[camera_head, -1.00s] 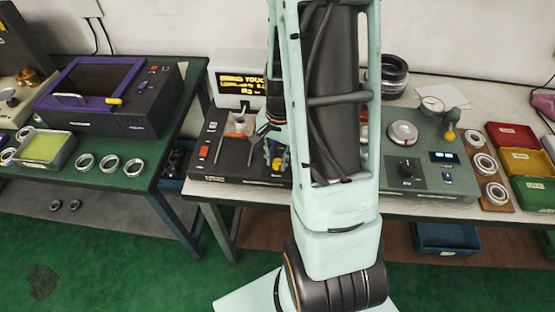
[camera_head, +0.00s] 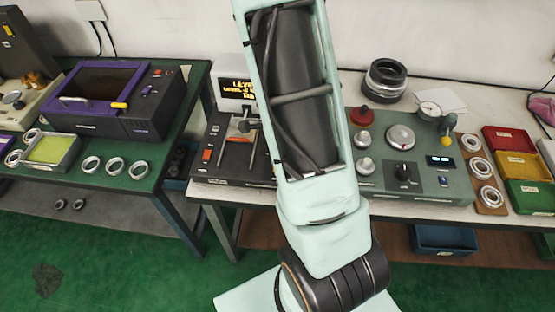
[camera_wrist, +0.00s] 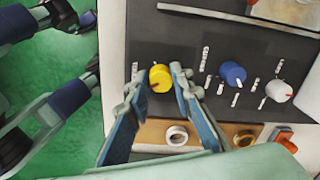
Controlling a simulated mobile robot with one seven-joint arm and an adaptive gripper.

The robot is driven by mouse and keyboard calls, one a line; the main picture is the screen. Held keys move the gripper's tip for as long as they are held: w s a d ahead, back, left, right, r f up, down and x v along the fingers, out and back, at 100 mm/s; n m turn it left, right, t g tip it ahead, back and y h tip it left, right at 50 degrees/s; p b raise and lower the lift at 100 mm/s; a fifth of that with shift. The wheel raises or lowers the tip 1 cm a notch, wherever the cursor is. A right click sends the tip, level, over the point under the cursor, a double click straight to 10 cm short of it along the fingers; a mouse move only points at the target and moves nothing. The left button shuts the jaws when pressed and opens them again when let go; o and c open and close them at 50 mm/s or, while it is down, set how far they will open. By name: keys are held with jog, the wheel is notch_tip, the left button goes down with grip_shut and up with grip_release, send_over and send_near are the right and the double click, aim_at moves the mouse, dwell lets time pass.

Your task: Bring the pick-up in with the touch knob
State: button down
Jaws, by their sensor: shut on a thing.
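In the wrist view a yellow knob (camera_wrist: 160,78) stands on the dark face of the instrument (camera_wrist: 180,40). My gripper (camera_wrist: 156,82) has its two blue fingers on either side of this knob, closed on it. A blue knob (camera_wrist: 233,73) and a white knob (camera_wrist: 279,91) sit in the same row to the right. Small labels beside the knobs are unreadable. In the head view the dark instrument (camera_head: 228,170) carries a lit display (camera_head: 236,88) and a pick-up arm assembly (camera_head: 243,128). My arm hides the gripper and knobs there.
A wooden strip (camera_wrist: 210,135) with bearing rings lies beside the instrument's edge. In the head view a green gauge unit (camera_head: 425,180) stands right, with coloured bins (camera_head: 525,165) beyond. A purple-trimmed machine (camera_head: 110,95) is left.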

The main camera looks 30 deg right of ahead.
jog(key=shift+m, duration=0.6)
jog(key=shift+p, duration=0.3)
jog(key=c, duration=1.7)
grip_release()
jog(key=shift+r, duration=0.1)
jog(key=r, duration=1.1)
jog(key=shift+s+r, duration=0.2)
jog(key=shift+r, duration=0.2)
jog(key=shift+a, duration=0.15)
